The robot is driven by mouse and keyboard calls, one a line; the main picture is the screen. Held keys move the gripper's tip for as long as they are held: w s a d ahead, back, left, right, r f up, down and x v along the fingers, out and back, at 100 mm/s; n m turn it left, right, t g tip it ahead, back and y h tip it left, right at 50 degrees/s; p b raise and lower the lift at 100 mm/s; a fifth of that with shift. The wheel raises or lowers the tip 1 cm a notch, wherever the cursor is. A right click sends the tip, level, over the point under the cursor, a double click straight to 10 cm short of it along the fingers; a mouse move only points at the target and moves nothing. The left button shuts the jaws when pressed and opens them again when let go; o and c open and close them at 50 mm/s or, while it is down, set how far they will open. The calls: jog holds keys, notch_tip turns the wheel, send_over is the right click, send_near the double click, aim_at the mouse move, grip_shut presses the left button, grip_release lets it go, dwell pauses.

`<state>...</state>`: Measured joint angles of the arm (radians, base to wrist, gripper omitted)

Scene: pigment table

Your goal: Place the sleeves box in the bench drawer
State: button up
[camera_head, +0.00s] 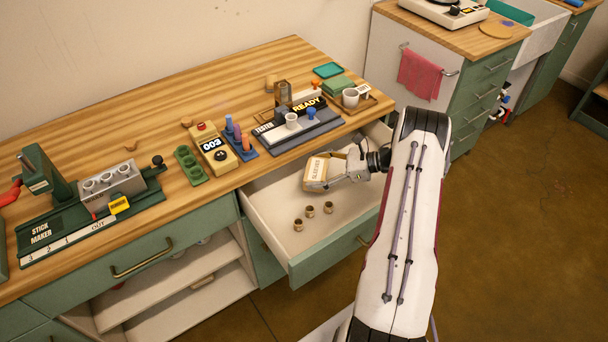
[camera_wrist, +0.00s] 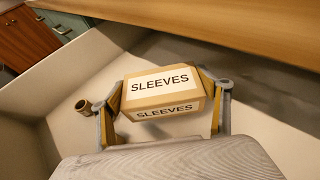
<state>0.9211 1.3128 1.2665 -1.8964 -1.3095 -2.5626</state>
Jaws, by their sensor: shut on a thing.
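The sleeves box (camera_head: 317,172) is a small tan carton with a white label. In the wrist view the sleeves box (camera_wrist: 160,88) shows the word SLEEVES on two faces. My gripper (camera_head: 325,181) is shut on it, with one finger on each side; the fingers (camera_wrist: 163,105) also show in the wrist view. The bench drawer (camera_head: 268,208) is pulled open, with a white inside and a green front. The box is over or in the drawer's back part, close to the bench edge. I cannot tell whether it touches the drawer floor.
Several small brown sleeves (camera_head: 309,211) stand on the drawer floor, and one (camera_wrist: 83,105) shows left of the box. The wooden bench top (camera_head: 150,90) overhangs the drawer's back. A tester board (camera_head: 297,130) stands on the bench near the edge.

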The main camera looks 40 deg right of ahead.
aim_at(306, 174)
jog(key=shift+f+x, duration=0.15)
jog(key=shift+x, duration=0.85)
jog(key=shift+f+x, duration=0.15)
jog(key=shift+x, duration=0.9)
jog(key=shift+f, duration=0.25)
jog(key=shift+f, duration=0.15)
jog(key=o, duration=1.3)
jog(key=shift+r, duration=0.2)
jog(key=v, duration=1.1)
jog(key=shift+s+d, duration=0.25)
jog(key=shift+s, duration=0.05)
